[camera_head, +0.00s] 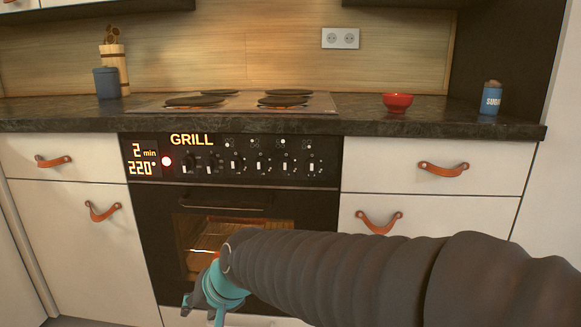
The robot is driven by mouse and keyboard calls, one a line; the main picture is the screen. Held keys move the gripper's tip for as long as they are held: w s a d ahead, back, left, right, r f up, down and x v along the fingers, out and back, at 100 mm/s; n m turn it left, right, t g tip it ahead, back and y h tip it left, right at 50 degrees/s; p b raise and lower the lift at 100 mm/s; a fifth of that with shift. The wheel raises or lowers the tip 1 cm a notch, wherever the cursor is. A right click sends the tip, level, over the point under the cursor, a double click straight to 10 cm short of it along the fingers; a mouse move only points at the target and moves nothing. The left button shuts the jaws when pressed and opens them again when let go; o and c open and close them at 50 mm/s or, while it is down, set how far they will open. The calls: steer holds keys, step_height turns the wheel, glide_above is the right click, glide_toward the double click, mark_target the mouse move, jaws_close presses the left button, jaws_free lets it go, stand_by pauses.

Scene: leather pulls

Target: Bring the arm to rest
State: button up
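My arm (370,277) reaches in from the lower right, dark grey and ribbed, and crosses in front of the oven. My gripper (200,304) hangs at its end, teal and dark grey, low in front of the oven door. Its fingertips are small and partly cut off by the bottom edge, so I cannot tell whether they are open or shut. I see nothing held in it. The arm hides the lower right of the oven and part of the right lower cabinet.
The oven (150,230) has a lit window, a dark handle (225,208) and a panel reading GRILL, 2 min, 220°. White drawers with leather pulls (443,169) flank it. On the counter (360,117) stand a red bowl (397,103), a sugar jar (491,98) and a blue canister (107,83).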

steer(key=s+d+r+h+p, duration=0.2)
steer(key=s+d, duration=0.1)
steer(key=d, duration=0.7)
steer(key=s+d+r+m+t+h+p, duration=0.1)
steer(key=s+d, duration=0.3)
steer(key=d, duration=0.7)
steer(key=s+d+r+m+h+p, duration=0.1)
steer(key=s+d+r+h+p, duration=0.2)
steer(key=d, duration=0.7)
steer(key=shift+s+d+r, duration=0.15)
steer(key=shift+s+d, duration=0.2)
steer(key=shift+s, duration=0.25)
